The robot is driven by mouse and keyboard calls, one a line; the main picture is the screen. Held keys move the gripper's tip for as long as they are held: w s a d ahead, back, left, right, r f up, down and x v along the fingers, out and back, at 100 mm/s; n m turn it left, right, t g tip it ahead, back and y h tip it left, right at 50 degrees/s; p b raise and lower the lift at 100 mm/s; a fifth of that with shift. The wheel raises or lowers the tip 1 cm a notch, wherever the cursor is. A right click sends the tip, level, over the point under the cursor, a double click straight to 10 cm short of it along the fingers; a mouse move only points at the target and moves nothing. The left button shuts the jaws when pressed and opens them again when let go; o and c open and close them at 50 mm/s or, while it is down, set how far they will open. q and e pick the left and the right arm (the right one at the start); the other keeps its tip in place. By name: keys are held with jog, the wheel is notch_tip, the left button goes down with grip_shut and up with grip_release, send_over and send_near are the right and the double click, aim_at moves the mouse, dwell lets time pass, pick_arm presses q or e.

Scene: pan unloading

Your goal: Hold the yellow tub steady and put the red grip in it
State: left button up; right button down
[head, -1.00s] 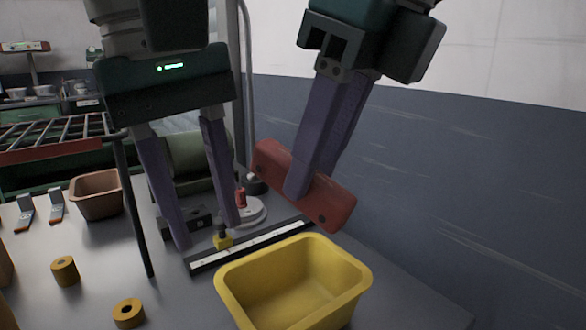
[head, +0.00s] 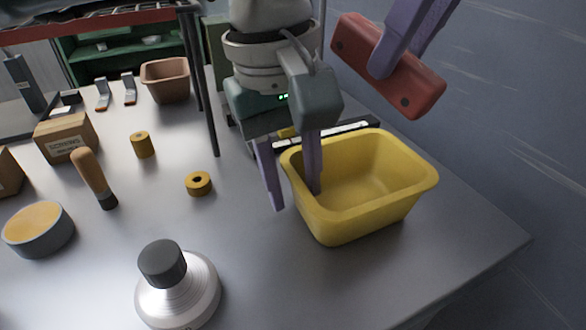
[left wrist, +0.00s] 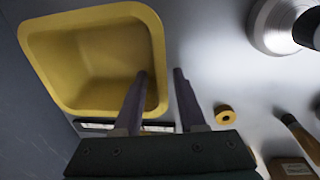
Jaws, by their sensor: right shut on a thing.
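The yellow tub (head: 350,222) stands upright and empty on the table; it also fills the upper left of the left wrist view (left wrist: 60,45). My left gripper (head: 295,198) is open and straddles the tub's left wall, one finger inside and one outside. The left wrist view shows the same fingers (left wrist: 160,78) with a gap to the wall. My right gripper (head: 382,70) is shut on the red grip (head: 420,92), a tilted red block held in the air behind and above the tub. The right gripper's upper part is out of frame.
A silver weight-like object (head: 180,290) with a dark knob stands at the front. A yellow ring (head: 198,184), a yellow cylinder (head: 143,145) and a wooden-handled tool (head: 92,175) lie to the left. A brown bin (head: 166,82) is behind. The table right of the tub is clear.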

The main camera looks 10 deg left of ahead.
pick_arm(q)
grip_shut()
dwell(1.3)
